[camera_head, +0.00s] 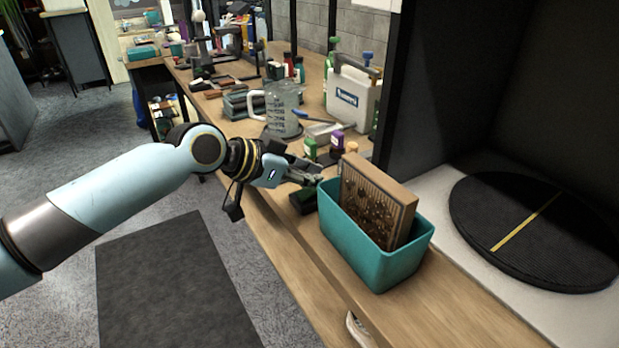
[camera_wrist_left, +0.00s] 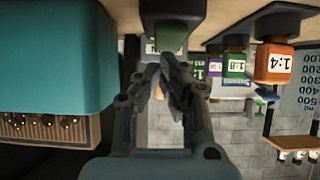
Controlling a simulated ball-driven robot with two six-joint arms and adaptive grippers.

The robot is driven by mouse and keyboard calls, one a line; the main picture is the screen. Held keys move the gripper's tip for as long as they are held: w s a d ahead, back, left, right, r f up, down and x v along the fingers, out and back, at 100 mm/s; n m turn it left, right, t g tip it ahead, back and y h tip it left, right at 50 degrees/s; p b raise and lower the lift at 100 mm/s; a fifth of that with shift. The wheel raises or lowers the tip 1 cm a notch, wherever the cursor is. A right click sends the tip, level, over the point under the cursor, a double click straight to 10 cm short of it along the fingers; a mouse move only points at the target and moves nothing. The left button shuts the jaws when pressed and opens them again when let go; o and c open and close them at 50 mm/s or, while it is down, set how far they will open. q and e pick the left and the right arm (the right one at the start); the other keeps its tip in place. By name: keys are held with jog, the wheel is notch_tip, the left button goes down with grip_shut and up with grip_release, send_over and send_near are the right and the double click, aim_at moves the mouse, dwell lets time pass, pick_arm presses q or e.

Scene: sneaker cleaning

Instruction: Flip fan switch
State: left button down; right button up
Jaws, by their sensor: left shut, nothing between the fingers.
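My left gripper (camera_head: 316,179) reaches in from the left over the bench edge, its fingers shut and empty. I cannot tell whether this box carries the fan switch. In the left wrist view, which is upside down, the shut fingertips (camera_wrist_left: 174,62) point at a dark box with a green face (camera_wrist_left: 172,38). The fingers partly cover it, and contact cannot be told. No fan switch can be clearly made out. My right gripper is not in view.
The teal bin (camera_head: 376,262) holding a brown block (camera_head: 378,200) stands close right of the gripper. Small bottles (camera_head: 337,140), a measuring jug (camera_head: 283,110) and a white jerrycan (camera_head: 351,97) stand behind. A dark booth with a round black turntable (camera_head: 535,232) is at right.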

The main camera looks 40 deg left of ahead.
pick_arm(q)
jog(key=shift+f, duration=0.1)
jog(key=g+p, duration=0.1)
jog(key=p, duration=0.2)
jog(key=w+g+y+p, duration=0.1)
jog(key=g+p, duration=0.1)
jog(key=p, duration=0.1)
jog(key=shift+w+d+f+p, duration=0.1)
jog(key=shift+d+f+p, duration=0.1)
jog(key=shift+d+p, duration=0.15)
jog(key=shift+f+g+y+p, duration=0.15)
jog(key=shift+g+y+p, duration=0.15)
jog(key=shift+f, duration=0.35)
